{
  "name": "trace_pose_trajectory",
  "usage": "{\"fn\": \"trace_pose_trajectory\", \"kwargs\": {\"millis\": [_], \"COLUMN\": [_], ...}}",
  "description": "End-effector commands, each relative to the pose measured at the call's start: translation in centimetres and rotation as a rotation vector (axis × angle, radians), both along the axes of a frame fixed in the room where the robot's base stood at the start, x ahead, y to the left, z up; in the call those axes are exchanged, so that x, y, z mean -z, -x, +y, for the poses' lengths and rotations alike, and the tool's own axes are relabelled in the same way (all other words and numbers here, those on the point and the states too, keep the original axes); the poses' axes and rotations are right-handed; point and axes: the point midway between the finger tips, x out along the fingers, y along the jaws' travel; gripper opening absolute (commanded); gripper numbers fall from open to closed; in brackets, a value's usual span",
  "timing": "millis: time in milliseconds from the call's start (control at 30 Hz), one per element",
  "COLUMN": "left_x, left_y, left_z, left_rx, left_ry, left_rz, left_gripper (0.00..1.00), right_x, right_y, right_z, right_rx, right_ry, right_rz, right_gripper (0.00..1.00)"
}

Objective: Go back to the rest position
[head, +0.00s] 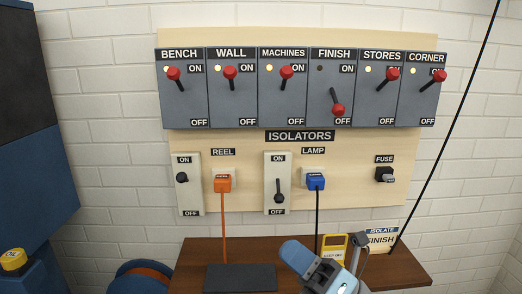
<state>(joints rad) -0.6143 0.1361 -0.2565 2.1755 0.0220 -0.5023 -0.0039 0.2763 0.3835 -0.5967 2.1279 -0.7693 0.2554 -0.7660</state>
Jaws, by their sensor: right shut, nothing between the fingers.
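My right gripper (328,274) is at the bottom of the head view, right of centre, in front of the wooden shelf (200,262). It is shut and empty, apart from the switches. My left gripper is not in view. Above is a wooden panel (240,180) with a row of isolators. The FINISH lever (338,108) points down at OFF and its lamp is dark. The BENCH lever (174,74), WALL lever (230,72), MACHINES lever (287,73), STORES lever (392,74) and CORNER lever (438,76) are up, with lamps lit.
An orange plug (222,184) and a blue plug (316,182) have cords hanging down. On the shelf are a dark flat pad (240,278), a yellow meter (334,246) partly hidden by my gripper, and an ISOLATE FINISH sign (382,240). A blue cabinet (35,180) stands left.

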Motion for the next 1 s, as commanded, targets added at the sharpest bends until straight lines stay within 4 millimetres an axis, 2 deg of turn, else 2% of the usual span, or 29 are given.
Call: {"fn": "trace_pose_trajectory", "kwargs": {"millis": [33, 133, 267, 400, 500, 600, 833, 867, 900, 1000], "left_x": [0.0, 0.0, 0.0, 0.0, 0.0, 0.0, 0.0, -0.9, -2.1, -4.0], "left_y": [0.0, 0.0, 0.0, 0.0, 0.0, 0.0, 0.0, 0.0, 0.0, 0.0], "left_z": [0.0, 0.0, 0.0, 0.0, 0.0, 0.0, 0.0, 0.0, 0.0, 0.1], "left_rx": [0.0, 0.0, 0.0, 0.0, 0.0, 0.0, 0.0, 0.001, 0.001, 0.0], "left_ry": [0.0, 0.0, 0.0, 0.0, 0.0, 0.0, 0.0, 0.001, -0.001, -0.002], "left_rz": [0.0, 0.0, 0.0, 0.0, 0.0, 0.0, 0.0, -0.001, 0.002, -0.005], "left_gripper": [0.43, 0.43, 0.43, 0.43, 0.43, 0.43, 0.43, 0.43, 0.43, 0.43], "right_x": [2.2, 6.5, 13.6, 21.3, 25.8, 29.4, 35.6, 35.1, 33.7, 32.2], "right_y": [-0.3, -0.7, 0.0, 2.7, 5.2, 7.8, 14.4, 14.7, 14.3, 14.3], "right_z": [-1.0, -3.1, -6.1, -8.8, -10.1, -11.1, -12.5, -12.6, -12.6, -12.7], "right_rx": [0.007, 0.024, 0.061, 0.12, 0.165, 0.21, 0.319, 0.325, 0.322, 0.328], "right_ry": [-0.089, -0.279, -0.54, -0.82, -0.988, -1.133, -1.43, -1.449, -1.438, -1.432], "right_rz": [0.168, 0.5, 0.921, 1.318, 1.528, 1.695, 1.99, 2.005, 1.995, 1.993], "right_gripper": [0.0, 0.0, 0.0, 0.0, 0.0, 0.0, 0.0, 0.0, 0.0, 0.0]}}
